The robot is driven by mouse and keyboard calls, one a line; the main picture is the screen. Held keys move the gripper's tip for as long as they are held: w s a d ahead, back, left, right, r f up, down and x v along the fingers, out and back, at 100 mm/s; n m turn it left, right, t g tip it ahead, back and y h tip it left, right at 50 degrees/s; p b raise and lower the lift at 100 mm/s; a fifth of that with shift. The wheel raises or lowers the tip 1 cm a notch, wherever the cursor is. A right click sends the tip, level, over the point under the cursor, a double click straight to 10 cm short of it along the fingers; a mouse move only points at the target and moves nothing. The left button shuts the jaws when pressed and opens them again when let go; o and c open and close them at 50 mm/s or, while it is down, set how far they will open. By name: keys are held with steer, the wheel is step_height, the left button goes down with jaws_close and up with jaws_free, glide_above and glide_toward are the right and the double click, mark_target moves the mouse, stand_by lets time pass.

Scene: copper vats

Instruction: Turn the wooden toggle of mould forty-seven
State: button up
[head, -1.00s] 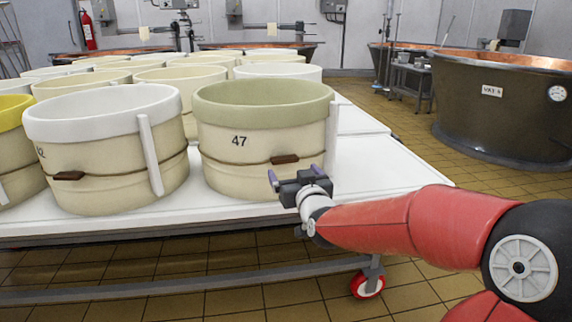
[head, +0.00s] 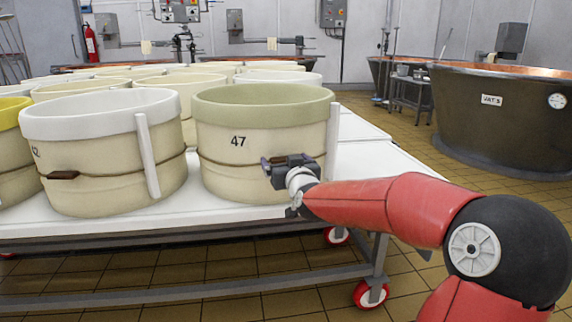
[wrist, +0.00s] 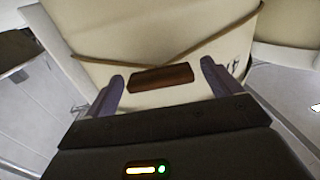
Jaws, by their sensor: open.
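Mould forty-seven (head: 225,130) is a round cream mould with a greenish rim, marked 47, standing at the near edge of the white table. Its brown wooden toggle (wrist: 161,77) sits on a cord around the mould in the wrist view. In the head view my gripper hides most of the toggle. My gripper (head: 277,162) is in front of the mould's lower right side. In the wrist view its open fingers (wrist: 165,83) stand on either side of the toggle, one near each end. I cannot tell whether they touch it.
A white-rimmed mould (head: 100,150) with its own toggle (head: 63,175) stands to the left. More moulds fill the table behind. A white upright strip (head: 332,140) stands at the right of mould forty-seven. The white table top (head: 385,180) is bare to the right.

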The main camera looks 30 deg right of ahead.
steer(key=c, duration=1)
steer(key=shift+r+m+p, duration=0.1)
steer(key=shift+m+p, duration=0.2)
steer(key=shift+p, duration=0.05)
steer(key=m+p, duration=0.2)
steer(key=shift+r+m+p, duration=0.1)
steer(key=shift+m+p, duration=0.2)
steer(key=m+p, duration=0.4)
steer(key=m, duration=0.1)
steer(key=m+p, duration=0.2)
steer(key=m, duration=0.3)
steer(key=shift+p, duration=0.3)
steer(key=m, duration=0.1)
steer(key=m+p, duration=0.1)
steer(key=m, duration=0.1)
steer(key=m+p, duration=0.1)
steer(key=shift+f+m, duration=0.25)
steer(key=shift+m, duration=0.05)
